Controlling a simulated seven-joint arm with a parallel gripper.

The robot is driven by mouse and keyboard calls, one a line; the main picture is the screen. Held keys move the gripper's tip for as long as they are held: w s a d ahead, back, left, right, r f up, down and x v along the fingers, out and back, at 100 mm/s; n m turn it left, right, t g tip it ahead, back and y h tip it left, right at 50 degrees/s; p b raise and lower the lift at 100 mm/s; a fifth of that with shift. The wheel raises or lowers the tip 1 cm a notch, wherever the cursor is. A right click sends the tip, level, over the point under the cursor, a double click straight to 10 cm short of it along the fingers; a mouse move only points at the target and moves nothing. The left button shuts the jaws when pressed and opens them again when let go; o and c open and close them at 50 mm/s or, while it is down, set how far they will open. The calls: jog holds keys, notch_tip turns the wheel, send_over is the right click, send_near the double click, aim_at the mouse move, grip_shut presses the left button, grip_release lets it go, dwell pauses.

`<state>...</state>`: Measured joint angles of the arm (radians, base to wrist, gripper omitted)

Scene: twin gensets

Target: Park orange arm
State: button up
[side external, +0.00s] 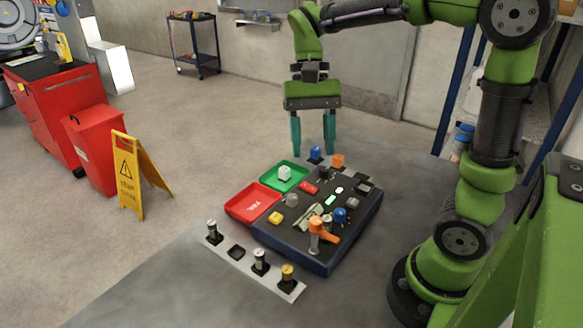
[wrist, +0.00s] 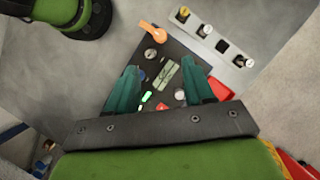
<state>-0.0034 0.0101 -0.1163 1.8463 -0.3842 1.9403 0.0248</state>
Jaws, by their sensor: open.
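The orange arm (side external: 322,230) is a lever on a post at the near corner of the dark panel box (side external: 290,246), in the side view. It reaches right from the post. In the wrist view the orange arm (wrist: 152,29) shows at the panel's far end. My gripper (side external: 313,148) points down above the panel's back end, apart from the orange arm. In the wrist view my gripper (wrist: 162,85) has its two teal fingers spread with nothing between them.
A red tray (side external: 248,206) and a green tray (side external: 296,178) holding a white block adjoin the panel. A blue block (side external: 316,154) and an orange block (side external: 338,161) are at its back. A pale strip (side external: 232,258) with several capped cylinders lies in front.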

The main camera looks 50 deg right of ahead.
jog(key=shift+v, duration=1.55)
jog(key=s+a+f+n+t+h, duration=0.1)
jog(key=s+n+t, duration=0.4)
jog(key=t, duration=0.5)
notch_tip(320, 180, down, 2)
jog(key=shift+a+f, duration=0.2)
jog(key=shift+a, duration=0.5)
